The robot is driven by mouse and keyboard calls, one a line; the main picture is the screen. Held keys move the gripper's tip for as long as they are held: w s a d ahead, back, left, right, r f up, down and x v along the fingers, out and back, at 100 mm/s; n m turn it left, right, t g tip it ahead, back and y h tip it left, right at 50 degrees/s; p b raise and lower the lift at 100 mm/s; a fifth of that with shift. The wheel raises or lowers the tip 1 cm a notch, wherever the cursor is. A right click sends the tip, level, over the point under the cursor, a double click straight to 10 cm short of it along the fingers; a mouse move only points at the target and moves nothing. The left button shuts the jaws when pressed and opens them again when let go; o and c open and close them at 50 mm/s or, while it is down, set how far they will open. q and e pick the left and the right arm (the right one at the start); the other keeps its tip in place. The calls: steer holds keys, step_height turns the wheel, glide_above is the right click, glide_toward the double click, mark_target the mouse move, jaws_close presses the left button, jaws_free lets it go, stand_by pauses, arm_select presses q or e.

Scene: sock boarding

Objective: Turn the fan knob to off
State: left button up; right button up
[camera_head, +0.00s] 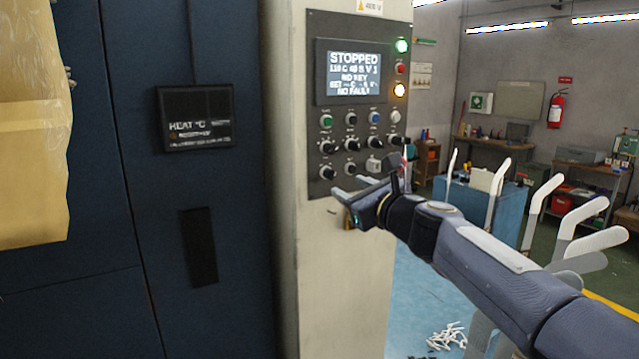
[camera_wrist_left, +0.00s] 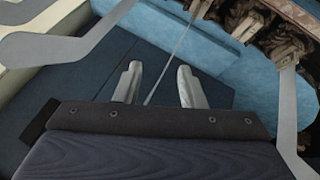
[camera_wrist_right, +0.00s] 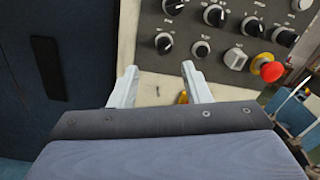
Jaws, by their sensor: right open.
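A grey control panel (camera_head: 315,100) on a pale cabinet carries rows of black knobs with white pointers; their labels are too small to read, so I cannot tell which is the fan knob. The bottom-left knob (camera_head: 327,172) also shows in the right wrist view (camera_wrist_right: 164,43), with another knob (camera_wrist_right: 200,48) right of it. My right gripper (camera_head: 347,197) is open and empty just below the panel's lower edge. In its wrist view the fingers (camera_wrist_right: 160,82) are apart, below these knobs and touching none. My left gripper (camera_wrist_left: 160,82) is open and empty, seen only in its wrist view.
A red mushroom button (camera_wrist_right: 267,67) and a white square switch (camera_wrist_right: 235,58) sit right of the lower knobs. The panel screen (camera_head: 352,72) reads STOPPED. A rack with pale sock-shaped boards (camera_head: 545,195) stands behind my right arm. A dark blue machine door (camera_head: 100,180) fills the left.

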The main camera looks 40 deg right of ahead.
mark_target(334, 177)
steer(key=shift+m, duration=0.3)
steer(key=w, duration=0.2)
steer(key=w+d, duration=0.1)
steer(key=w, duration=0.4)
steer(key=shift+w+d+r, duration=0.1)
steer(key=shift+w+d, duration=0.25)
jaws_close()
